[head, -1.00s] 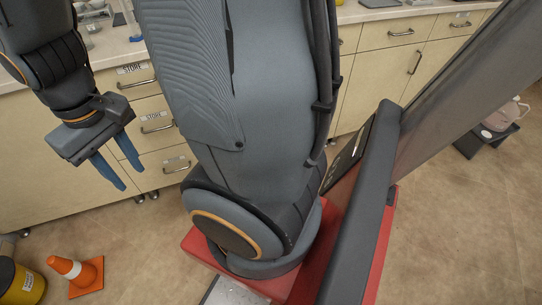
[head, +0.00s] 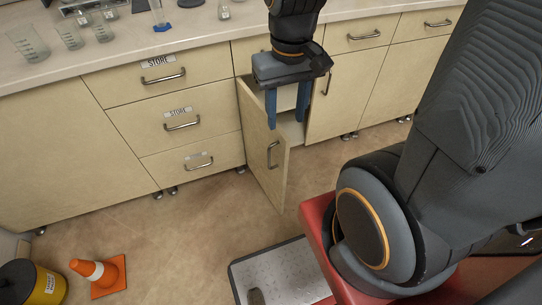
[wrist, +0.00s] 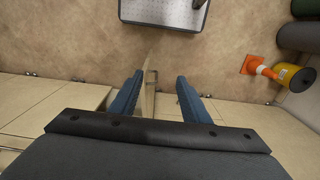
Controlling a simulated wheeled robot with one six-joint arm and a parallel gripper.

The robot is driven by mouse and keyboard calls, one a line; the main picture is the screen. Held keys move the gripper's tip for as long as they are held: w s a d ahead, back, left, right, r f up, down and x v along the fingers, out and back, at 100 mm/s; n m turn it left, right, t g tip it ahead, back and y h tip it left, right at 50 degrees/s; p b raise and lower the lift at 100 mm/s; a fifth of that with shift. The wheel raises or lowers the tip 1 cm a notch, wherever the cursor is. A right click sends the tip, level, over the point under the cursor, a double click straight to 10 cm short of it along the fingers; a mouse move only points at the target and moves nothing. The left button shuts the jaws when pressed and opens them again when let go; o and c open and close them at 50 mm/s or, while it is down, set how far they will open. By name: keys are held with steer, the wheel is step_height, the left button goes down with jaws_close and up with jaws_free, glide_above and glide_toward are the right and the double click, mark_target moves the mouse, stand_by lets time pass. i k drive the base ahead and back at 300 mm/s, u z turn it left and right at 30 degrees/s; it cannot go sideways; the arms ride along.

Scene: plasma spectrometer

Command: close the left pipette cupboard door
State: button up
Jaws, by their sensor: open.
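The left pipette cupboard door (head: 262,148) stands ajar in the head view, swung out from the cabinet front, with a metal bar handle (head: 273,155) on its face. My gripper (head: 287,125) is open and points down at the door's upper part. One finger shows on the handle side and the other over the cupboard opening. In the wrist view the door (wrist: 148,92) shows edge-on between the spread fingers of my gripper (wrist: 160,76). I cannot tell whether either finger touches it. Part of the cupboard's inside is hidden by my gripper.
Drawers labelled STORE (head: 182,122) are left of the open door; a shut cupboard door (head: 325,100) is right. Glassware (head: 28,42) stands on the counter (head: 110,48). An orange cone (head: 100,273) and yellow bin (head: 40,283) are at lower left. Floor before the drawers is clear.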

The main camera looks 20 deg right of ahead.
mark_target(258, 157)
steer(key=u, duration=1.9)
steer(key=k, duration=0.75)
steer(key=z, duration=1.35)
steer(key=i, duration=0.5)
steer(key=u, duration=0.05)
